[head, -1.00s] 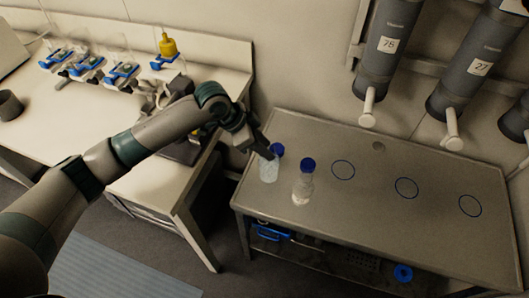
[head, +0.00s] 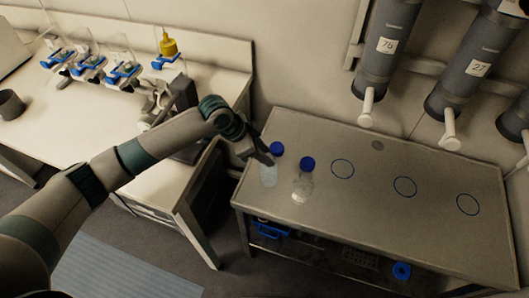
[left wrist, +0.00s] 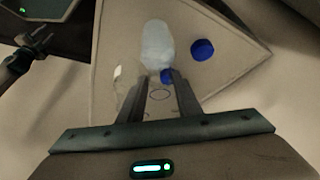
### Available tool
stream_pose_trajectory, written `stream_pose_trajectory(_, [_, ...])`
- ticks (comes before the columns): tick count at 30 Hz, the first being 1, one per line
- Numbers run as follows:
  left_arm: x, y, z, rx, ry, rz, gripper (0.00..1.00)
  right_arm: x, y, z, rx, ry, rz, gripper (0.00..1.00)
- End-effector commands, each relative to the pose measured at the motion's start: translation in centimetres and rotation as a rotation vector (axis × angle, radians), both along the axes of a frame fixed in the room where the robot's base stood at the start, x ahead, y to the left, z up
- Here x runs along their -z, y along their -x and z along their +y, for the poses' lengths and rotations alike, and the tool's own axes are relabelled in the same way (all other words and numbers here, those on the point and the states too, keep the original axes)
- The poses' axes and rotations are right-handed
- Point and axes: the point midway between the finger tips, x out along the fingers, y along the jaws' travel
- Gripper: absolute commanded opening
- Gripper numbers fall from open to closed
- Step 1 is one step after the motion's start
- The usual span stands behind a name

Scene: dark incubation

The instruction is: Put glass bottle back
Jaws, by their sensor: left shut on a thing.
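Two clear glass bottles with blue caps show at the left end of the metal table (head: 400,245). My left gripper (head: 267,160) is shut on the left glass bottle (head: 268,176), near its neck just below the cap. In the left wrist view the bottle (left wrist: 157,42) extends beyond the fingertips (left wrist: 156,76), its blue cap close to the right finger. I cannot tell whether its base touches the table. The right bottle (head: 302,187) stands upright close beside it, untouched; its cap shows in the left wrist view (left wrist: 202,50). My right gripper is out of view.
Several blue rings, one being the nearest ring (head: 342,168), mark the tabletop right of the bottles, with bare surface around them. Grey cylinders (head: 385,45) with handles hang on the wall above. A white bench (head: 95,125) with blue-based apparatus stands at left.

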Motion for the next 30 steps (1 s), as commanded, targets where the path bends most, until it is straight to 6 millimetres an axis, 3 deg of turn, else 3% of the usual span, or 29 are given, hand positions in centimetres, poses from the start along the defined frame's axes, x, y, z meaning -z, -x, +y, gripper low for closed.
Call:
stream_pose_trajectory(2, [0.1, 0.0, 0.0, 0.0, 0.002, -0.001, 0.0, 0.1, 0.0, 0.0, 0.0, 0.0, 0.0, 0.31])
stream_pose_trajectory(3, [0.2, 0.0, 0.0, 0.0, 0.0, 0.0, 0.41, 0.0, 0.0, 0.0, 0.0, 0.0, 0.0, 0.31])
stream_pose_trajectory(5, [0.2, 0.0, 0.0, 0.0, 0.0, 0.0, 0.5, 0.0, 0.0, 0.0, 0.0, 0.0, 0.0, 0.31])
stream_pose_trajectory(20, [-0.7, 0.1, 0.3, 0.0, 0.002, -0.001, 0.5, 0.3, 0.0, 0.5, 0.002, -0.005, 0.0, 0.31])
stream_pose_trajectory(30, [-4.9, 0.7, 2.8, 0.001, 0.0, -0.003, 0.5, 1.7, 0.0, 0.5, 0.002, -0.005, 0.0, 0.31])
